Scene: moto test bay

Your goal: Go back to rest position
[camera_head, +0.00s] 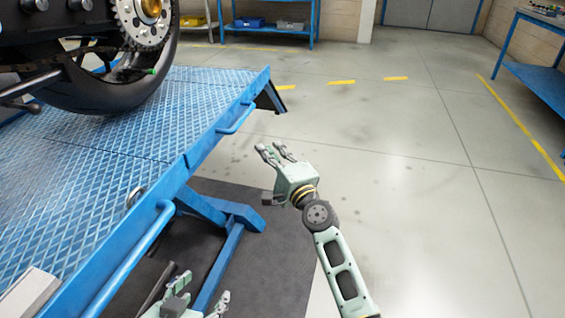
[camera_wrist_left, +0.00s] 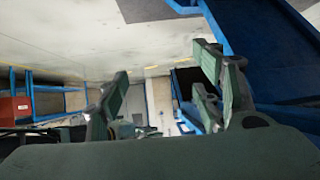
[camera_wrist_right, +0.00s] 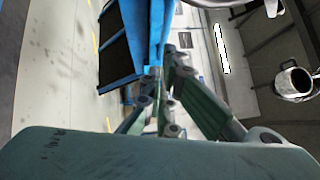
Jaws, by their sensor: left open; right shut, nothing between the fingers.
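My right gripper (camera_head: 271,149) is beside the right edge of the blue lift, past its side rail in the picture, with nothing in it. In the right wrist view its fingers (camera_wrist_right: 163,105) come together, with a blue beam behind them. My left gripper (camera_head: 203,298) is low at the bottom edge of the head view, beside the lift's near side, and partly cut off. In the left wrist view its fingers (camera_wrist_left: 165,80) stand wide apart with nothing between them.
A blue lift platform (camera_head: 120,170) carries a motorcycle, its wheel (camera_head: 115,92) upper left. A white box (camera_head: 28,295) lies at the platform's near left. A dark mat (camera_head: 265,255) lies below. Blue shelves (camera_head: 268,30) stand behind and a blue table (camera_head: 540,85) right. The grey floor right is clear.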

